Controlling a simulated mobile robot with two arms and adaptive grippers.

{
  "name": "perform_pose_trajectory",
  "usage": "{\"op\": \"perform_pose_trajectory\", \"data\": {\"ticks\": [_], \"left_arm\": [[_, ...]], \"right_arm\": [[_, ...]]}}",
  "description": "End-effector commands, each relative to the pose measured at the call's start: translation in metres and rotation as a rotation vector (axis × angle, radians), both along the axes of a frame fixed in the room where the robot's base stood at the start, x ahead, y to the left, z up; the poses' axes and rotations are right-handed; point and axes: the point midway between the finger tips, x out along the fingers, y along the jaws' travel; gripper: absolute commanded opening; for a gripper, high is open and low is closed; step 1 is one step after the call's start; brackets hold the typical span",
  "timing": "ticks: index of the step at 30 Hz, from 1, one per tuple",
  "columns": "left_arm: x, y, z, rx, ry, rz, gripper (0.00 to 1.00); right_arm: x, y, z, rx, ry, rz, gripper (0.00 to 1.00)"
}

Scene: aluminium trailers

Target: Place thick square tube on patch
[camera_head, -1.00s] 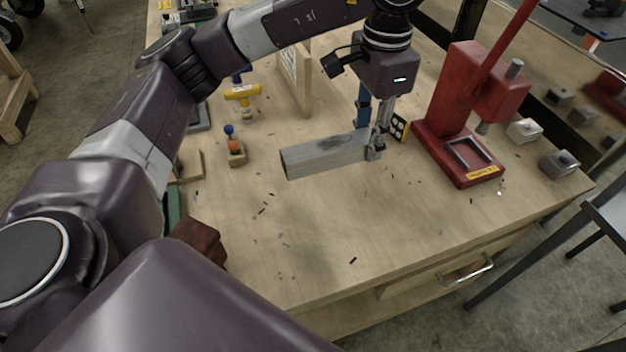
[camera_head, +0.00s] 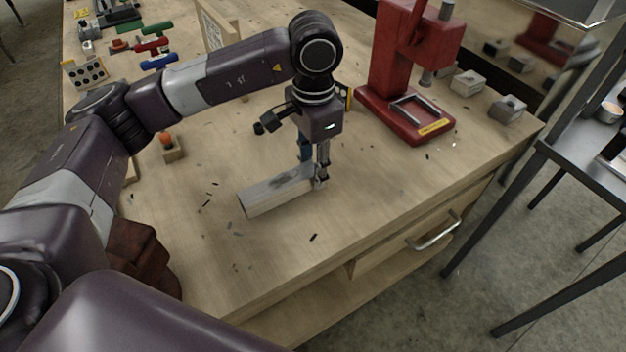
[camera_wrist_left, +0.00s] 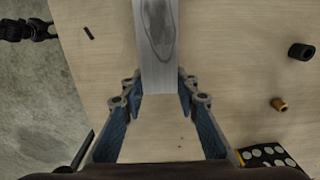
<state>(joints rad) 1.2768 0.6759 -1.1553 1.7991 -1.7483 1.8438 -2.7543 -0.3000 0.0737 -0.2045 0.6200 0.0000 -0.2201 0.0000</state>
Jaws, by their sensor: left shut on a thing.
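The thick square tube (camera_head: 268,196) is a grey metal bar with a dark smudge on its upper face. My left gripper (camera_head: 312,180) is shut on its right end, with one finger on each side. The tube points to the left, over the front part of the wooden bench. I cannot tell whether its underside touches the bench. In the left wrist view, the tube (camera_wrist_left: 158,45) runs upward from between the fingers of my left gripper (camera_wrist_left: 160,98). I cannot make out a distinct patch on the bench. My right gripper is out of view.
A red press (camera_head: 395,85) stands on the bench (camera_head: 375,210) behind and right of the gripper. A wooden block with an orange top (camera_head: 168,148) is left of the tube. Metal blocks (camera_head: 508,108) lie at the right. Small dark shavings dot the clear wood in front.

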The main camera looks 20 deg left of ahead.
Motion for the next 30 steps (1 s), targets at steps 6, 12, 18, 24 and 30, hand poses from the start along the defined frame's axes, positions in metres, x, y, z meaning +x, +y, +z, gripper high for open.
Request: {"op": "perform_pose_trajectory", "data": {"ticks": [6,12,18,24,30], "left_arm": [[0.000,0.000,-0.027,-0.001,-0.001,0.000,0.01],[0.000,0.000,-0.026,0.000,-0.001,0.000,0.01],[0.000,0.000,-0.027,0.000,0.000,0.000,0.37],[0.000,0.000,-0.027,0.001,-0.001,0.000,0.46],[0.000,0.000,-0.025,0.001,-0.001,0.000,0.46]], "right_arm": [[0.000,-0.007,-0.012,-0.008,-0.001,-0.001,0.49],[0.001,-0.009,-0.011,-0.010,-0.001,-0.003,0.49],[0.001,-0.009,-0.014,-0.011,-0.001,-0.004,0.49],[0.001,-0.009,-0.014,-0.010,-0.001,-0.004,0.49],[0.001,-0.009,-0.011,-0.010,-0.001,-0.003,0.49]]}}
